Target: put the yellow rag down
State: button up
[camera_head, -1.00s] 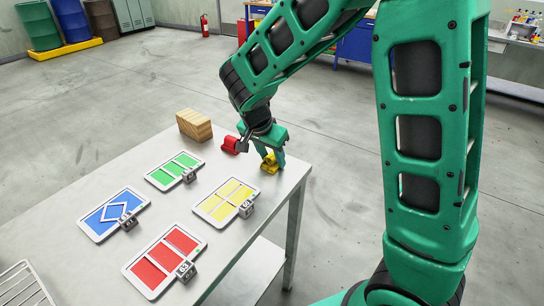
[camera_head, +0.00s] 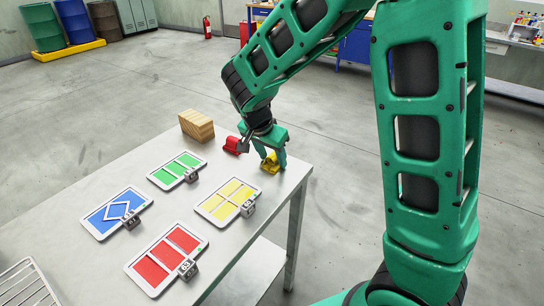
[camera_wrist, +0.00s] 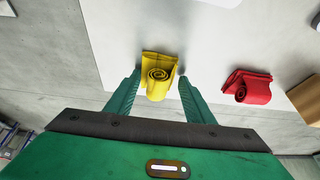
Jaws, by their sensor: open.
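The yellow rag (camera_head: 270,162) is a rolled cloth lying on the table near its far right edge. My gripper (camera_head: 270,160) is open around the rag, pointing down, with a finger at each side. In the wrist view the fingers of my gripper (camera_wrist: 157,82) are apart, with a visible gap on the right side of the rag. Whether the left finger touches it I cannot tell.
A red rolled rag (camera_head: 232,145) lies just left of my gripper. A wooden block (camera_head: 196,125) stands behind it. Green (camera_head: 177,169), yellow (camera_head: 229,199), blue (camera_head: 117,212) and red (camera_head: 166,261) panels with small numbered tags lie on the table (camera_head: 160,210). The table's right edge is close.

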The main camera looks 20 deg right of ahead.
jog(key=shift+s+d+f, duration=0.2)
jog(key=shift+s+f, duration=0.3)
jog(key=shift+f, duration=0.05)
jog(key=shift+w+r+g, duration=0.2)
jog(key=shift+r+g, duration=0.1)
jog(key=shift+r, duration=0.15)
jog(key=v, duration=1.2)
jog(key=s+d+n+g+y, duration=0.1)
jog(key=s+d, duration=0.5)
jog(key=d, duration=0.3)
jog(key=s+d+n+g, duration=0.1)
jog(key=s+d, duration=0.6)
jog(key=d, duration=0.1)
jog(key=s+d+f+n+y, duration=0.1)
jog(key=s+d, duration=0.1)
jog(key=s, duration=0.5)
jog(key=s+d+f+n+y, duration=0.1)
jog(key=s+d+f, duration=0.1)
jog(key=s, duration=0.6)
jog(key=shift+s+d+y, duration=0.25)
jog(key=shift+y, duration=0.15)
jog(key=shift+f, duration=0.1)
